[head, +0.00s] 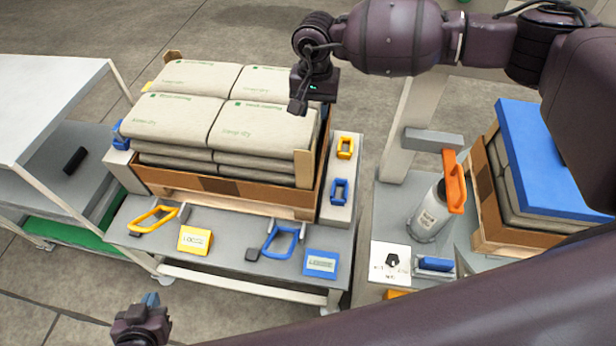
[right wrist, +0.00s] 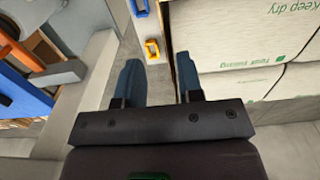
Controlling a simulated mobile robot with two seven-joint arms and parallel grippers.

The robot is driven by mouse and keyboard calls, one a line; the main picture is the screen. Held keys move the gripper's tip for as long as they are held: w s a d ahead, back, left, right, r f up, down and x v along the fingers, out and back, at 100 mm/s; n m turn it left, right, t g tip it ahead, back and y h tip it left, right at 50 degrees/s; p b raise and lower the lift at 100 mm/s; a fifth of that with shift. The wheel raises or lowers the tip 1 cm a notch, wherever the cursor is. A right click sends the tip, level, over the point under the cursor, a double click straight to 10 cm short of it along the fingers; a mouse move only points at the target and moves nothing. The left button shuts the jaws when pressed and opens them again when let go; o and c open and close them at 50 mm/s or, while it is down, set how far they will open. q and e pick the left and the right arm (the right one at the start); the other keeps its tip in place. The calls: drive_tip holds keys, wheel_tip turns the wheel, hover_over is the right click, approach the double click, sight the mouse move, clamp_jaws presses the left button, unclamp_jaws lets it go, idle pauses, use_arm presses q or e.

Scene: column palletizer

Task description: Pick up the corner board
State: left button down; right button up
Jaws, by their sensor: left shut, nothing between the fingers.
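A tan upright corner board (head: 303,168) stands at the near right corner of the sack stack. Another tan board end (head: 173,56) shows at the far left corner. My right gripper (head: 298,106) hangs over the right side of the stack, above and beyond the near board. In the right wrist view its two blue fingers (right wrist: 156,82) are apart with nothing held between them. I cannot make out a corner board in that view. My left gripper (head: 149,300) is shut and empty at the bottom left, in front of the bench and away from the boards.
Pale sacks (head: 180,121) fill a brown tray (head: 215,184) on a grey bench. Yellow (head: 153,219) and blue (head: 280,241) handles and signs line its front. A second stack with a blue top (head: 555,155) and an orange-handled canister (head: 430,215) stand right.

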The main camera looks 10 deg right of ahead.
sight(314, 144)
wheel_tip(314, 144, down, 11)
drive_tip(key=shift+r+p, duration=0.2)
drive_tip(key=shift+p, duration=0.1)
clamp_jaws()
idle(0.4)
